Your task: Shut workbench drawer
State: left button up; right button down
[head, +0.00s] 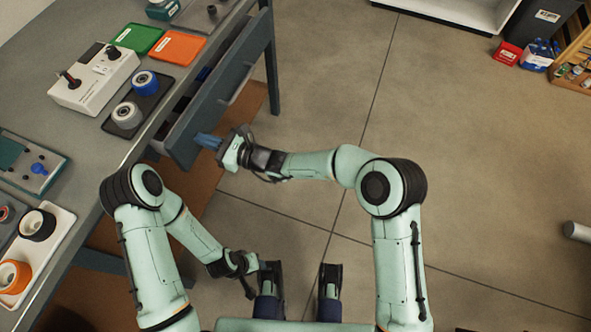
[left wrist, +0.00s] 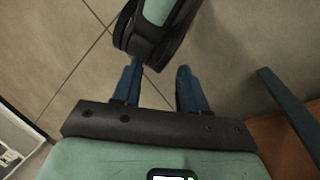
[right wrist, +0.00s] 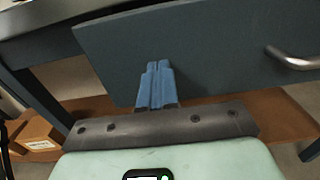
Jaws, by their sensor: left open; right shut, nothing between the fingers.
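The workbench drawer stands open from the bench's right side, its dark grey front (head: 225,85) apart from the tabletop edge. Part of its inside shows between them. The front also fills the upper right wrist view (right wrist: 210,45), with a metal handle (right wrist: 292,60) at right. My right gripper (head: 200,139) is shut and empty, its blue fingertips (right wrist: 155,65) at the front's outer face near its lower end. I cannot tell whether they touch. My left gripper (left wrist: 158,70) is open and empty, away from the drawer; its fingers are not clear in the head view.
The grey workbench (head: 60,105) runs along the left, holding a white control box (head: 95,80), green and orange trays and several rollers. Bare floor (head: 430,130) lies to the right. A cardboard box (right wrist: 35,135) is under the bench.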

aim_at(179, 131)
pick_arm(q)
jog(key=shift+t+y, duration=0.3)
jog(key=shift+t, duration=0.4)
jog(key=w+f, duration=0.1)
jog(key=w+a+f+b, duration=0.1)
jog(key=w+f+b, duration=0.1)
jog(key=w, duration=0.1)
jog(key=shift+a, duration=0.35)
pick_arm(e)
jog(key=x, duration=0.7)
jog(key=shift+w+a+r, duration=0.1)
jog(key=shift+a, duration=0.2)
jog(key=shift+a+r, duration=0.1)
jog(key=shift+r, duration=0.1)
